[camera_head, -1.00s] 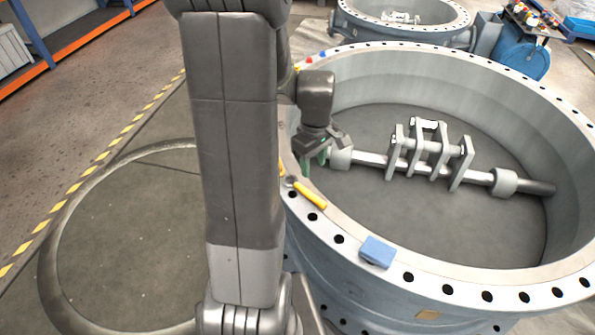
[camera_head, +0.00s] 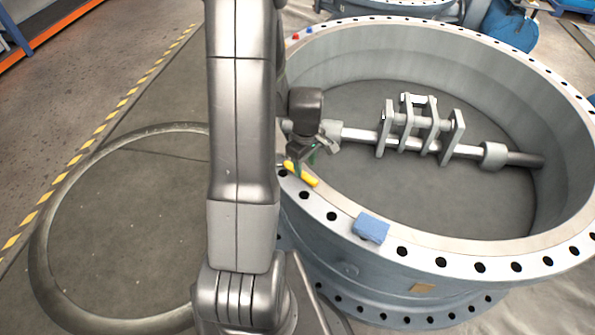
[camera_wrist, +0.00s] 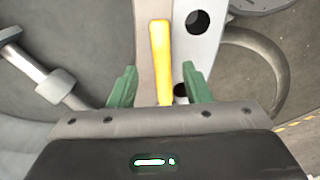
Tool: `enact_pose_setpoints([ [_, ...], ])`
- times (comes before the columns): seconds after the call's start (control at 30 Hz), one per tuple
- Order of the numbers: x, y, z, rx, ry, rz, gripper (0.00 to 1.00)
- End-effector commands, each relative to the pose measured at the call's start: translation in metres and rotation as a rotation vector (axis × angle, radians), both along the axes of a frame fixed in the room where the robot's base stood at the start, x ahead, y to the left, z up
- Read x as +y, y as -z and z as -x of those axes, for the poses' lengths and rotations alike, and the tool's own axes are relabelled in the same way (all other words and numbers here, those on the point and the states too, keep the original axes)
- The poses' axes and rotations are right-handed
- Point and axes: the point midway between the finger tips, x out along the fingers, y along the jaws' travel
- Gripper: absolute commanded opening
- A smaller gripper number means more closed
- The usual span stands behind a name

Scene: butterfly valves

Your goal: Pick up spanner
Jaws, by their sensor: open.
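The spanner (camera_head: 306,177), with a yellow handle, lies on the near left part of the valve's flange rim (camera_head: 330,200). My gripper (camera_head: 303,162) is just above the handle, pointing down. In the wrist view the yellow handle (camera_wrist: 160,50) runs straight up the picture between the green fingers of my gripper (camera_wrist: 160,72). The fingers are open, with a gap on both sides of the handle. The handle's lower end passes behind the gripper body.
A blue block (camera_head: 371,228) sits on the rim to the right of the spanner. A shaft with several upright plates (camera_head: 420,130) spans the ring's inside. Bolt holes line the rim. A floor ring (camera_head: 60,200) lies to the left.

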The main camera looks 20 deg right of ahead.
Motion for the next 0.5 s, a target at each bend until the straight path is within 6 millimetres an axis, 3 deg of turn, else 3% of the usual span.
enact_pose_setpoints([
  [0.2, 0.004, 0.028, 0.000, 0.003, 0.001, -0.002, 0.44],
  [0.5, 0.003, 0.034, 0.000, 0.000, 0.001, 0.000, 0.44],
])
